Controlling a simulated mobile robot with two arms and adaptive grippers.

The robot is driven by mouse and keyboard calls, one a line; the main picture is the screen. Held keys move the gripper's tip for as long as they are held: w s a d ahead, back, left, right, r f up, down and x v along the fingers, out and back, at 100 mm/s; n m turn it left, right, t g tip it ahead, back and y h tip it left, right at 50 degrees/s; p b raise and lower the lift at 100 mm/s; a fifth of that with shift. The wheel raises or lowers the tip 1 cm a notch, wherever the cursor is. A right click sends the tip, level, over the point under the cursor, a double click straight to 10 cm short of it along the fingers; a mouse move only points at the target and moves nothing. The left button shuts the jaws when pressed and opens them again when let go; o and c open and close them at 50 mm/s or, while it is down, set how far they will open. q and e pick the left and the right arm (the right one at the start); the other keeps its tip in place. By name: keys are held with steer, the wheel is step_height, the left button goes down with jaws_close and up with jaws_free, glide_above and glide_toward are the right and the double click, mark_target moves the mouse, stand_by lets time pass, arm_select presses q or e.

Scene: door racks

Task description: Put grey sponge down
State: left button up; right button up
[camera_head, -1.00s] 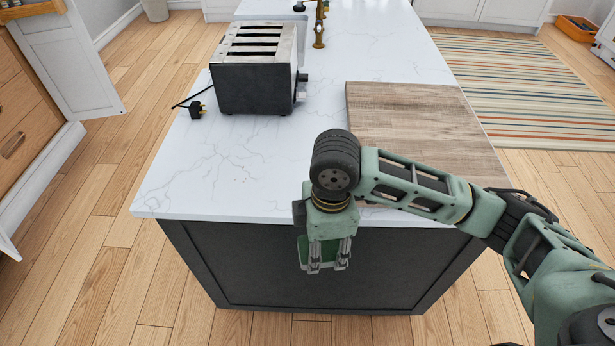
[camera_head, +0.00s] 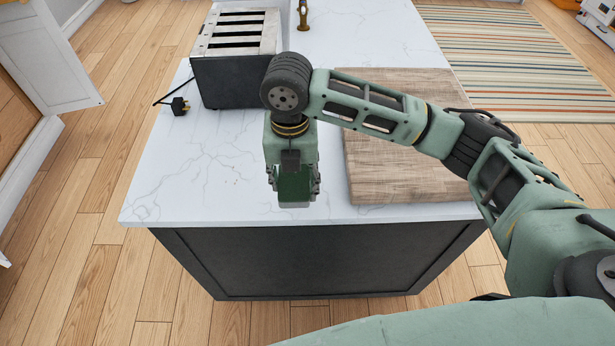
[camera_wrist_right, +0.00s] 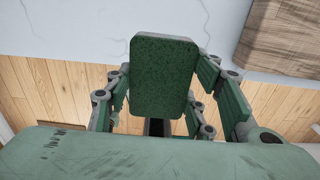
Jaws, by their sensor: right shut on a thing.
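My right gripper (camera_head: 293,184) hangs pointing down at the near edge of the white marble countertop (camera_head: 200,170). It is shut on the sponge (camera_wrist_right: 163,75), a rounded block whose face looks dark green, not grey, in the right wrist view. The sponge stands between the finger pads there, with countertop and wood floor behind it. In the head view only a dark green patch shows low in the gripper, and most of the sponge is hidden. I cannot tell how high it is above the counter. My left gripper is not in view.
A wooden board (camera_head: 395,165) lies on the counter just right of my right gripper. A toaster (camera_head: 238,70) stands behind it to the left, with a black plug (camera_head: 180,106) beside it. The counter's front left part is bare.

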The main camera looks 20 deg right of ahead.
mark_target(306, 171)
steer(key=w+d+f, duration=0.1)
steer(key=d, duration=0.1)
steer(key=w+d+f+p, duration=0.1)
steer(key=w+f, duration=0.1)
steer(key=shift+w+d, duration=0.3)
steer(key=shift+d, duration=0.1)
steer(key=shift+w+d+f, duration=0.3)
steer(key=shift+f, duration=0.1)
step_height(306, 171, down, 3)
steer(key=shift+f+p, duration=0.1)
steer(key=shift+p, duration=0.8)
steer(key=shift+f, duration=0.35)
steer(key=shift+f, duration=0.15)
steer(key=o, duration=1.1)
